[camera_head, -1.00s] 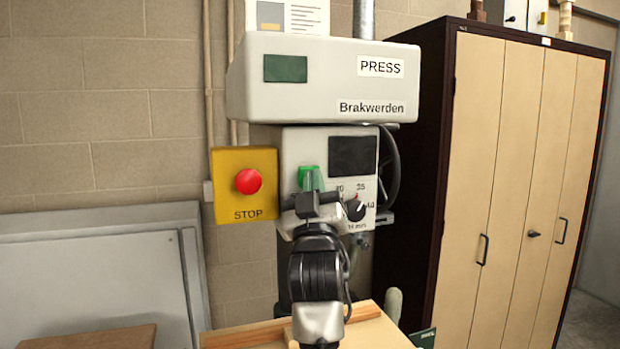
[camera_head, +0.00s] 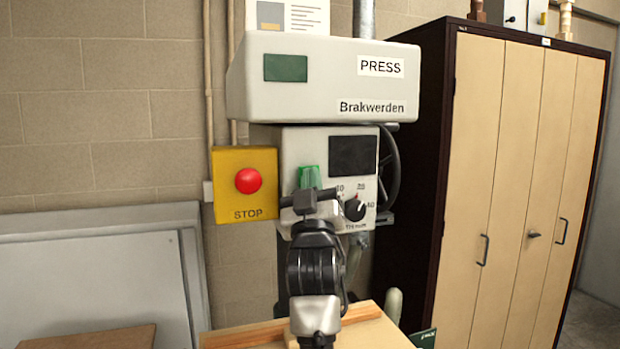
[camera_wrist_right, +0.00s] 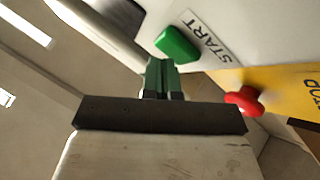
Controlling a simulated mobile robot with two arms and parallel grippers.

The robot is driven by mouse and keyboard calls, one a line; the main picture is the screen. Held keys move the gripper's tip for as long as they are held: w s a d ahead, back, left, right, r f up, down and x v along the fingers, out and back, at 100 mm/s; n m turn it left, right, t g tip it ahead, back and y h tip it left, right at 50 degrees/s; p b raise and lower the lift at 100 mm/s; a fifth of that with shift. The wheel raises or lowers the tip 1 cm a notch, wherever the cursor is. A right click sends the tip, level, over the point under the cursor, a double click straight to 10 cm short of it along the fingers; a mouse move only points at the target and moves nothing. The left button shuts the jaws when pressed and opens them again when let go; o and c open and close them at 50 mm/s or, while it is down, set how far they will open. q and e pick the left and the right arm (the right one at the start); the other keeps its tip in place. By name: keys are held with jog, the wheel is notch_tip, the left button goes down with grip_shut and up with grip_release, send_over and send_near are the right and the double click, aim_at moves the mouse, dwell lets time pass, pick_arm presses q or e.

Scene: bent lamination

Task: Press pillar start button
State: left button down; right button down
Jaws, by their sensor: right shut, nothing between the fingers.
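The press control panel (camera_head: 290,150) is a pale box under the press head. Its green start button (camera_head: 309,172) sits at the panel's left and is partly covered by my right gripper (camera_head: 309,186). In the right wrist view the green button (camera_wrist_right: 177,45) shows beside a START label (camera_wrist_right: 211,40). The right gripper's closed fingers (camera_wrist_right: 161,72) point at the panel with their tips close to the button. I cannot tell whether they touch it. The fingers are empty. My left gripper is in neither view.
A yellow box (camera_head: 232,170) with a red STOP button (camera_head: 249,181) is just left of the panel. A dial (camera_head: 355,209) is on the panel's right. A wooden table (camera_head: 375,332) is below, and a tall cabinet (camera_head: 500,180) stands at the right.

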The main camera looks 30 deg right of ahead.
jog(key=shift+w, duration=0.25)
dwell(0.6)
jog(key=shift+s+a, duration=0.15)
jog(key=shift+s, duration=0.75)
jog(key=s, duration=0.2)
jog(key=s+a+p, duration=0.1)
jog(key=s, duration=0.1)
jog(key=shift+s+a, duration=0.1)
jog(key=shift+s, duration=0.3)
